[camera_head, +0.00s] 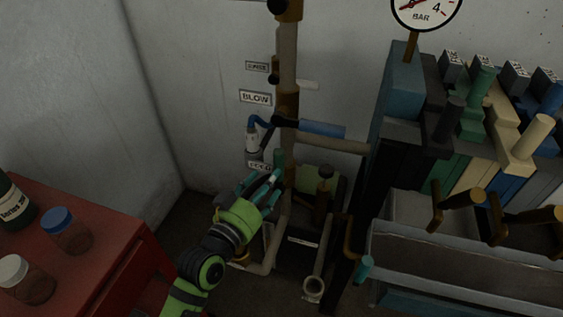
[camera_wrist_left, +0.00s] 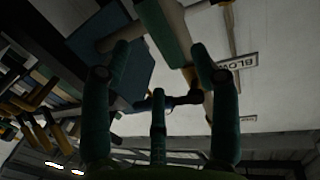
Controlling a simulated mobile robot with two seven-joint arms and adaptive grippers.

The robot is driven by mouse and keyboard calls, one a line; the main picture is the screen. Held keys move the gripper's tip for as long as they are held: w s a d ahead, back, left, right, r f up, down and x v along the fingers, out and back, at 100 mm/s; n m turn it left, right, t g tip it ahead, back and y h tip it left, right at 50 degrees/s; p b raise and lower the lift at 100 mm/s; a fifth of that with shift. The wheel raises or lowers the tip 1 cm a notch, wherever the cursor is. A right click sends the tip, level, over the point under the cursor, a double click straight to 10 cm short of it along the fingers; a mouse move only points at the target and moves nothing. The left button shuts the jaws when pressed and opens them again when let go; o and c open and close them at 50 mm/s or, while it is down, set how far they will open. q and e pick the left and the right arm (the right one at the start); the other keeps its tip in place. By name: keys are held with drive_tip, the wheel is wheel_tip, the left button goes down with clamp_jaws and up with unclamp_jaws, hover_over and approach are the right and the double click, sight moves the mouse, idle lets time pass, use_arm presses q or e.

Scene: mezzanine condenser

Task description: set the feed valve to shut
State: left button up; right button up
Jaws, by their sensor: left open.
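My left gripper (camera_head: 263,186) reaches in from below to the pipework by the wall, its teal fingers spread and empty. A partly hidden label (camera_head: 259,167), which seems to read FEED, is just above it. A green handle (camera_head: 284,164) stands roughly upright beside the pipe, close to the fingertips; it looks like the feed valve's lever. In the left wrist view a green handle (camera_wrist_left: 166,32) lies ahead of and between the spread fingers (camera_wrist_left: 160,62). I cannot tell whether they touch it. The valve body is mostly hidden behind the gripper. My right gripper is out of view.
Above is a blue lever (camera_head: 322,129) pointing right, near the BLOW label (camera_head: 256,98). A pressure gauge (camera_head: 425,8) is at top right. Coloured blocks with handles (camera_head: 480,115) and a grey trough (camera_head: 460,265) crowd the right. A red cabinet (camera_head: 95,235) with jars stands left.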

sight(279, 166)
use_arm(q)
drive_tip(key=shift+w+d+r, duration=0.2)
drive_tip(key=shift+w+r, duration=0.05)
drive_tip(key=shift+w, duration=0.1)
drive_tip(key=shift+p+x, duration=0.35)
drive_tip(key=shift+x, duration=2.8)
clamp_jaws()
